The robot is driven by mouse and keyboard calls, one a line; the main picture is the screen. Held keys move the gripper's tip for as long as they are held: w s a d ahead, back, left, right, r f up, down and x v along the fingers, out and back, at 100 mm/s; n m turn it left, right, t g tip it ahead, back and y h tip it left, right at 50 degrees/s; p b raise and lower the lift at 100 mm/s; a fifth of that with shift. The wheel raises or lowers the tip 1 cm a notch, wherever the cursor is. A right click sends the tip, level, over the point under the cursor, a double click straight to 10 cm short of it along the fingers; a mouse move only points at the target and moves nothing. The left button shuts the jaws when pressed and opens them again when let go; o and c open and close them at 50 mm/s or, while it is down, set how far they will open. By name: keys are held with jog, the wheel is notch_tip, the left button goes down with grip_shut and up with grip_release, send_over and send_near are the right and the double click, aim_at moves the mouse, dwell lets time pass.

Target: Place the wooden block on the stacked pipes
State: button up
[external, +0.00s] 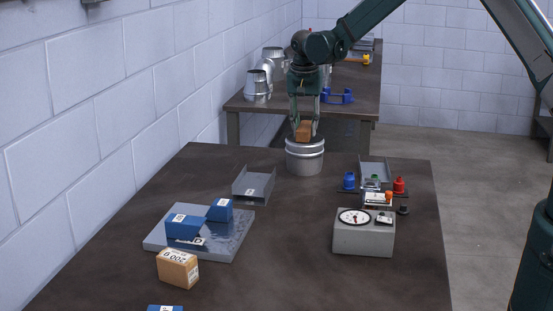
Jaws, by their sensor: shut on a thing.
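My gripper (304,128) points down at the far part of the near table and is shut on a small wooden block (304,131). The block is at the top of the stacked pipes (305,158), a short grey metal cylinder standing upright with a ringed band. I cannot tell whether the block touches the rim or hangs slightly above it. The fingers hide the block's sides. Another wooden block (178,269), with printed labels, lies at the front left of the table.
A metal plate (222,241) holds blue blocks (184,229). A grey channel piece (254,187) lies left of the pipes. A dial gauge box (363,238) and coloured knobs (398,186) stand to the right. The front middle is clear. Metal fittings (257,86) stand on the rear table.

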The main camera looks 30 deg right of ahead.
aim_at(304, 127)
jog(key=shift+f, duration=0.15)
jog(key=o, duration=0.9)
jog(key=r, duration=0.4)
jog(key=a+r, duration=0.1)
jog(key=r, duration=0.3)
jog(key=s+r, duration=0.1)
jog(key=r, duration=0.3)
jog(key=shift+s+a+r, duration=0.1)
jog(key=shift+a, duration=0.05)
